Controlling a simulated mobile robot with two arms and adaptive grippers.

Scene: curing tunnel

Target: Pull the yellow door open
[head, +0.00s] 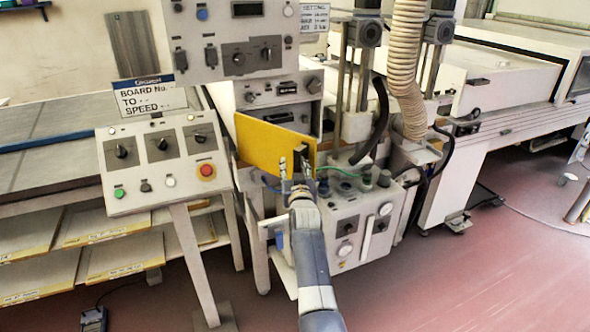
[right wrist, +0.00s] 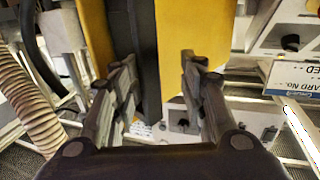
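The yellow door (head: 268,139) is a flat panel on the grey control cabinet, below its knobs and switches. It slants away from the cabinet front and looks partly open. Its dark upright handle (head: 301,155) is near its right edge. My right gripper (head: 297,166) is at the handle. In the right wrist view, the yellow door (right wrist: 197,30) fills the top middle, and the dark handle (right wrist: 137,50) lies between the parted fingers of my right gripper (right wrist: 160,80), closer to the left finger. I cannot tell if they touch. My left gripper is not in view.
A sloped control panel (head: 165,172) on legs stands to the left of my right arm. A beige corrugated hose (head: 405,70) and a box with gauges (head: 352,228) are to the right. The red floor (head: 480,275) at lower right is mostly clear.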

